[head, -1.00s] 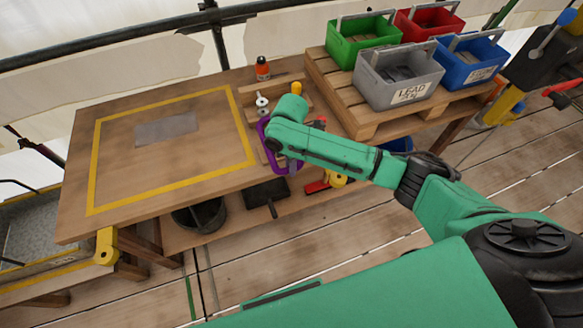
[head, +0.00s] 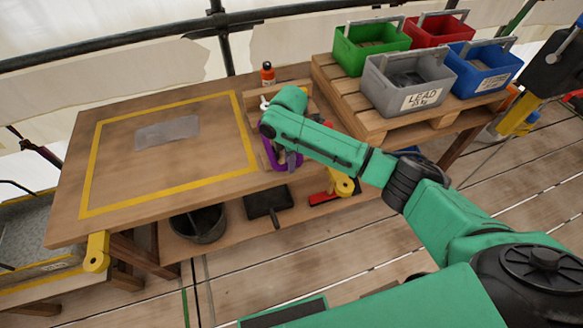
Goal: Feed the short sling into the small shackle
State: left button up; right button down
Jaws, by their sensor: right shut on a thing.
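My right gripper (head: 272,142) is over the right end of the workbench, pointing down and mostly hidden behind my own wrist. It is shut on a purple sling (head: 288,162), part of which shows below the wrist; its fingertips are not clear. A small silver fitting (head: 264,103) stands just behind the wrist, partly covered; I cannot tell whether it is the small shackle. My left gripper is not in view.
The bench has a yellow-outlined area (head: 92,150) with a grey plate (head: 167,133), otherwise clear. An orange bottle (head: 268,74) stands at the back. A pallet (head: 345,95) on the right carries grey (head: 385,100), green, red and blue bins. A black bucket (head: 198,226) sits on the lower shelf.

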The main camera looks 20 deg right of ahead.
jog(key=shift+w+a+f+b, duration=0.1)
jog(key=shift+w+f+b, duration=0.05)
jog(key=shift+w+b, duration=1.4)
jog(key=shift+w+a+b, duration=0.15)
jog(key=shift+w+b, duration=1.55)
jog(key=c, duration=0.6)
grip_release()
jog(key=shift+r, duration=0.2)
notch_tip(320, 180, up, 14)
jog(key=shift+s+r+b, duration=0.1)
jog(key=shift+r+b, duration=0.15)
jog(key=shift+b, duration=0.1)
